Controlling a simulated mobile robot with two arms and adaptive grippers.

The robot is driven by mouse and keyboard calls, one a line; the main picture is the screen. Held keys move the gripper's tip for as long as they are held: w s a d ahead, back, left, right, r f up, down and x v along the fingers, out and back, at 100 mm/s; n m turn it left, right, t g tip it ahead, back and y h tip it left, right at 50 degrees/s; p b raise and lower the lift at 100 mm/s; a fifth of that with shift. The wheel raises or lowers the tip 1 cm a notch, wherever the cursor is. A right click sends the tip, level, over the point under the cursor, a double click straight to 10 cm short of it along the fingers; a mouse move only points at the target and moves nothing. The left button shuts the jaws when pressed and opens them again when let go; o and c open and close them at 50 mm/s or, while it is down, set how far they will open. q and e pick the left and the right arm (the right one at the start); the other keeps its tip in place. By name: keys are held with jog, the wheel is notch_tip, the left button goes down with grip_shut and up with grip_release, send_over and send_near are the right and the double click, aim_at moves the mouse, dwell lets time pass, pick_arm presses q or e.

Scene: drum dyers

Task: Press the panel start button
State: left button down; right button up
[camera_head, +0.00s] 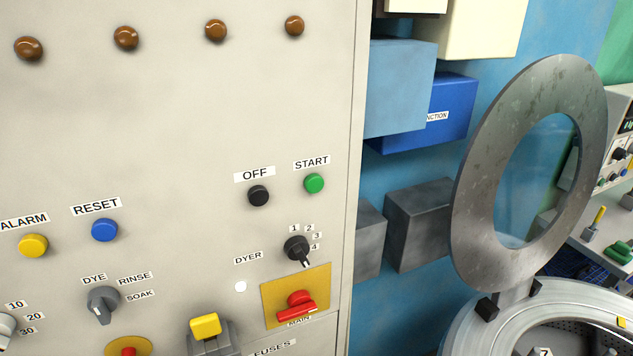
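The green start button (314,183) sits on the upright cream control panel (190,120), under a label reading START. The black OFF button (258,196) is just to its left. The start button is in plain sight with nothing in front of it. Neither of my grippers shows in the head view.
Below are a black dyer selector (296,248) and a red main switch (298,304) on a yellow plate. A blue reset button (104,230) and yellow alarm button (33,245) are at left. A round metal door (477,190) stands open at right.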

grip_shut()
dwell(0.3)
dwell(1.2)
